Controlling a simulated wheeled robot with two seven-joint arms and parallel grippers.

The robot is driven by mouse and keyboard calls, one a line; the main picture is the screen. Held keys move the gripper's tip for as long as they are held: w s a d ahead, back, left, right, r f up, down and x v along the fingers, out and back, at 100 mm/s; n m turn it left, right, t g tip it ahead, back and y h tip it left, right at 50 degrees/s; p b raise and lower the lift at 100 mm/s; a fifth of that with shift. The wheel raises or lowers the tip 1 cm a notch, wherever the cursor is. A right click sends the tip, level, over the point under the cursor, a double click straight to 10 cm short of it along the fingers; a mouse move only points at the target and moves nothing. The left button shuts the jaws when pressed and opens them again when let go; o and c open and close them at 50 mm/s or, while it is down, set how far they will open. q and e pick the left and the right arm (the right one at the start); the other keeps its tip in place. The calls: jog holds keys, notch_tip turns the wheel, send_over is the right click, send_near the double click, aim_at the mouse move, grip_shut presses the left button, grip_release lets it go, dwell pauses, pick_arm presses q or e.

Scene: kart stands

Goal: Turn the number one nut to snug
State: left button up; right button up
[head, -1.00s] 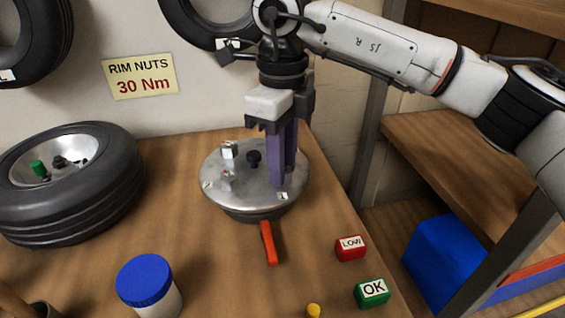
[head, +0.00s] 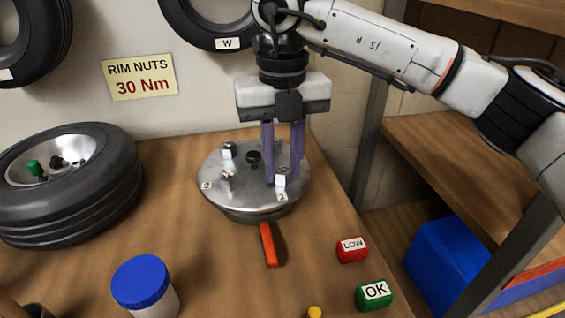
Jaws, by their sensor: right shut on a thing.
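The round metal plate (head: 240,200) lies on the bench with a dark knob (head: 253,158) at its middle. The number one nut (head: 280,181) is a small pale block near the plate's front right, behind the label 1 (head: 282,197). My right gripper (head: 281,178) points straight down with its purple fingers on either side of this nut, shut on it. Another nut (head: 228,178) stands near the label 2 (head: 206,185), and a third pale nut (head: 227,151) stands at the back left. My left gripper is out of view.
An orange handle (head: 268,245) sticks out in front of the plate. A red LOW block (head: 352,249) and a green OK block (head: 374,295) sit at the front right. A blue-lidded jar (head: 141,283) stands at the front left, and a wheel (head: 75,205) lies at the left.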

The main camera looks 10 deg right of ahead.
aim_at(282, 170)
jog(key=shift+r+m, duration=0.1)
jog(key=shift+m, duration=0.5)
jog(key=o, duration=1.1)
jog(key=shift+c, duration=0.2)
notch_tip(282, 170, up, 10)
jog(key=shift+r, duration=0.15)
